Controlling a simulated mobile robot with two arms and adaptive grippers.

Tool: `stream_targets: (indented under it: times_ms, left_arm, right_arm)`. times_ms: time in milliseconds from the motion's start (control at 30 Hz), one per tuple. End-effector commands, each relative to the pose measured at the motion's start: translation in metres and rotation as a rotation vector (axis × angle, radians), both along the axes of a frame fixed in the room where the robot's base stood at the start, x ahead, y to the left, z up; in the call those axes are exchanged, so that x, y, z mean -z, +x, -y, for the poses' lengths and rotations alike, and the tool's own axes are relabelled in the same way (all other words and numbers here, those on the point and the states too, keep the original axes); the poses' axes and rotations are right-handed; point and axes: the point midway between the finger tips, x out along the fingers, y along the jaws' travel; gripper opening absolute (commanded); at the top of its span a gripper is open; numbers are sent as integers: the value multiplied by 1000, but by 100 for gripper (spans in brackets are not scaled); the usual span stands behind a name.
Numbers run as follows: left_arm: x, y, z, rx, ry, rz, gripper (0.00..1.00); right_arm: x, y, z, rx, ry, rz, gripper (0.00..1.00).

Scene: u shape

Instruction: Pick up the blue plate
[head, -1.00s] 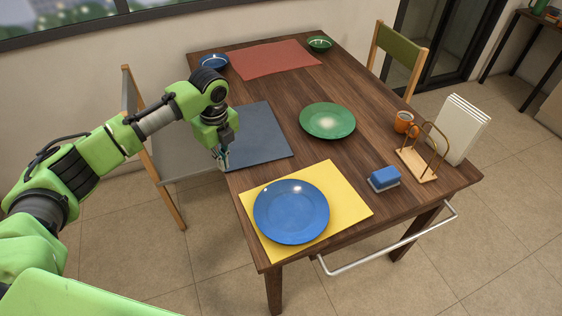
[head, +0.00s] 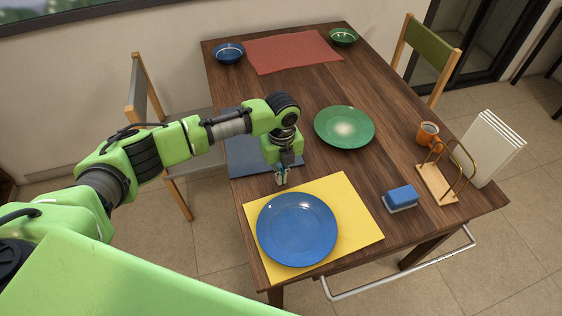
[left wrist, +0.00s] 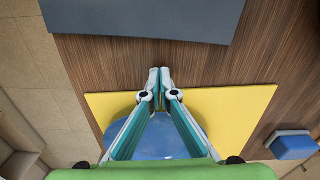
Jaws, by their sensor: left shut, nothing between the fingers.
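The blue plate (head: 297,229) lies on a yellow placemat (head: 358,222) at the near end of the wooden table in the head view. In the left wrist view the plate (left wrist: 160,146) shows partly behind my fingers, and the yellow placemat (left wrist: 235,112) spreads around it. My left gripper (head: 282,182) is shut and empty, above the table by the far edge of the placemat, just beyond the plate. Its closed fingertips (left wrist: 160,72) show in the left wrist view. My right gripper is not in view.
A dark grey placemat (head: 245,160) lies beyond my left gripper. A green plate (head: 344,127) sits mid-table. A blue sponge (head: 401,197), a gold rack (head: 437,184) and an orange mug (head: 427,133) stand on the right. A chair (head: 143,95) is at the left side.

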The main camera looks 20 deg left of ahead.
Motion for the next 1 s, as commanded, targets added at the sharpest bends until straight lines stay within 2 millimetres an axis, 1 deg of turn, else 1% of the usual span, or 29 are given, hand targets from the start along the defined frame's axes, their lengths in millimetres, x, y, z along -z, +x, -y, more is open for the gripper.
stream_targets:
  times_ms: [33, 100, 167, 267, 500, 667, 767, 900, 1000]
  left_arm:
    - [-7, -7, 8, 9, -4, 1, 0]
    - [-7, -15, 14, 7, -4, 2, 0]
    - [-6, -19, 17, 6, -2, 2, 0]
    - [-5, -24, 21, 4, -3, 3, 0]
    - [-4, -26, 23, 3, -3, 3, 0]
    - [-4, -26, 23, 3, -3, 3, 0]
    - [-7, -32, 28, 6, -4, 0, 0]
    - [-10, -49, 42, 7, -5, -1, 0]
    - [-9, -60, 51, 7, -4, 0, 0]
  right_arm:
    - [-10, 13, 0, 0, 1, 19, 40]
    - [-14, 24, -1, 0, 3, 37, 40]
    - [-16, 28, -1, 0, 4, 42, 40]
    - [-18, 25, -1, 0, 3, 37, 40]
    - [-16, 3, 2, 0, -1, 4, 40]
    - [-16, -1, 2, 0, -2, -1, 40]
    - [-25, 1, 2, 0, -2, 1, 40]
    - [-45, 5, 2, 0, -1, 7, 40]
    - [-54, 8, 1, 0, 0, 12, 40]
